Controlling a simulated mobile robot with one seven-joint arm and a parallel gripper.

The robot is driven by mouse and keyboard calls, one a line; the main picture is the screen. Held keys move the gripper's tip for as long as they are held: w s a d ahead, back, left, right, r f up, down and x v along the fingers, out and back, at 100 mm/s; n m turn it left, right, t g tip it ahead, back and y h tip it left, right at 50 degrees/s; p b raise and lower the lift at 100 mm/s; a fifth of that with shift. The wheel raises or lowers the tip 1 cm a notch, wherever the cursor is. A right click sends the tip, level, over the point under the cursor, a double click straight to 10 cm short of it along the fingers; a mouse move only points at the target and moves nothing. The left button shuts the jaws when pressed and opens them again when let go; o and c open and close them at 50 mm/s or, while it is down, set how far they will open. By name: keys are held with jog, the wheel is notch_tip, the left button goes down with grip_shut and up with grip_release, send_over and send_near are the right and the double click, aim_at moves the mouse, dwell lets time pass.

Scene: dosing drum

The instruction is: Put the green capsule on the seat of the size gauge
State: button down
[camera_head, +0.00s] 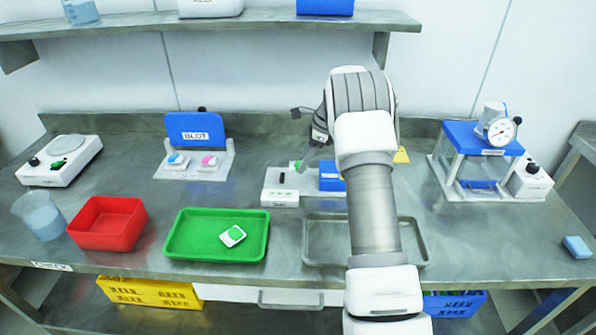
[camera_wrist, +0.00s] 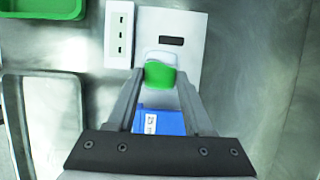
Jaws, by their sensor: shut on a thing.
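The green capsule (camera_wrist: 160,76) is between the fingertips of my gripper (camera_wrist: 160,84) in the wrist view, and the gripper is shut on it. A white piece shows right against its far side; I cannot tell whether it is part of the capsule or a seat. The size gauge seems to be the white plate (camera_wrist: 190,62) with a dark slot and a blue labelled block (camera_wrist: 163,122). The capsule appears over the plate between slot and block; contact cannot be told. In the head view, my gripper (camera_head: 305,158) is above the gauge (camera_head: 289,179), its blue block (camera_head: 331,178) partly behind my arm.
A green tray (camera_head: 178,252) holds a green-and-white piece (camera_head: 233,236). A red bin (camera_head: 108,222) is left of it. A grey tray (camera_head: 318,262) lies in front, partly hidden by my arm. A blue-topped press with a dial (camera_head: 502,131) stands right. A shelf (camera_head: 130,22) hangs above.

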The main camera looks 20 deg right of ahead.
aim_at(298, 180)
jog(key=shift+w+a+f, duration=0.25)
jog(key=shift+w+f, duration=0.1)
jog(key=shift+w, duration=0.2)
jog(key=shift+w+a+f, duration=0.2)
jog(key=shift+w+f, duration=0.15)
jog(key=shift+w, duration=0.2)
jog(key=shift+f, duration=2)
jog(key=shift+f, duration=0.1)
jog(key=shift+c, duration=1.5)
grip_release()
